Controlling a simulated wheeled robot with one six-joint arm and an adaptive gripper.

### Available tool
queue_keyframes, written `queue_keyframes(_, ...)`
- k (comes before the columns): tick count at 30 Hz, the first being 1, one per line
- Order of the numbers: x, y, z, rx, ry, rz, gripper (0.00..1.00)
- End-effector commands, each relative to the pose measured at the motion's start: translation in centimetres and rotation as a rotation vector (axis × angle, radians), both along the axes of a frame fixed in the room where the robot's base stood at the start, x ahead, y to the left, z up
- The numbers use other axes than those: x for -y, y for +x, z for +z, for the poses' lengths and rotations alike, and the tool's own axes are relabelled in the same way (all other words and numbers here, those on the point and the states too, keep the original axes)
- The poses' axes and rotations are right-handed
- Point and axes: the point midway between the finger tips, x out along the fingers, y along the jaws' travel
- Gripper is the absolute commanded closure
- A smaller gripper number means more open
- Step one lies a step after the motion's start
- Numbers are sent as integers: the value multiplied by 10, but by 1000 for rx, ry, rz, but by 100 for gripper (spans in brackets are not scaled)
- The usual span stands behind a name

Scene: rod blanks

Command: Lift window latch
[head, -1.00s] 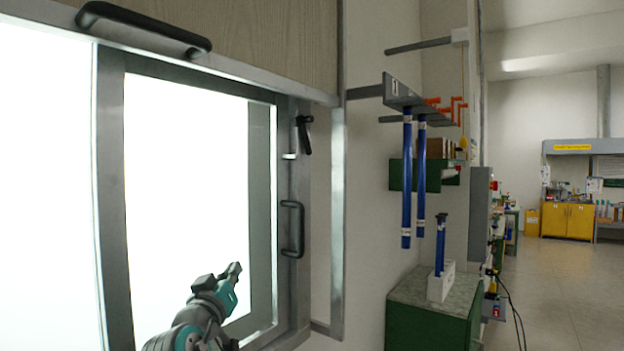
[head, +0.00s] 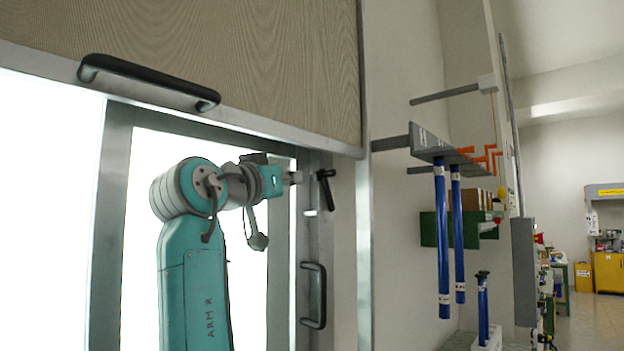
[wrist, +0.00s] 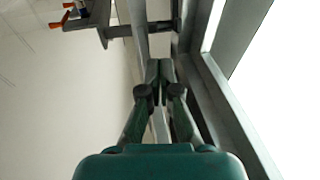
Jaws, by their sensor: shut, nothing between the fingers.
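The window latch (head: 326,188) is a black lever on the right upright of the metal window frame (head: 343,235). It hangs down, slightly tilted, above a black pull handle (head: 314,295). My gripper (head: 296,178) is raised at the latch's height, with its tips just left of the lever. I cannot tell whether they touch it. In the wrist view my gripper (wrist: 160,70) has its fingers together with nothing between them. The latch is not clearly visible in the wrist view.
A sash with a long black handle (head: 150,82) is above the window. Right of the frame, a grey wall rack (head: 440,150) with orange clamps holds blue rods (head: 442,240). It also shows in the wrist view (wrist: 98,18). Open floor (head: 585,325) lies at far right.

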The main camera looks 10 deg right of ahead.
Motion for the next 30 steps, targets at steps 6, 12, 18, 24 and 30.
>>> queue_keyframes(6,25,25,6,-1,-2,-4,100)
queue_keyframes(12,50,52,13,-2,-1,-3,100)
queue_keyframes(18,72,76,19,-1,-1,-2,100)
queue_keyframes(24,85,92,23,-1,-1,-1,100)
queue_keyframes(30,89,96,24,0,-2,1,100)
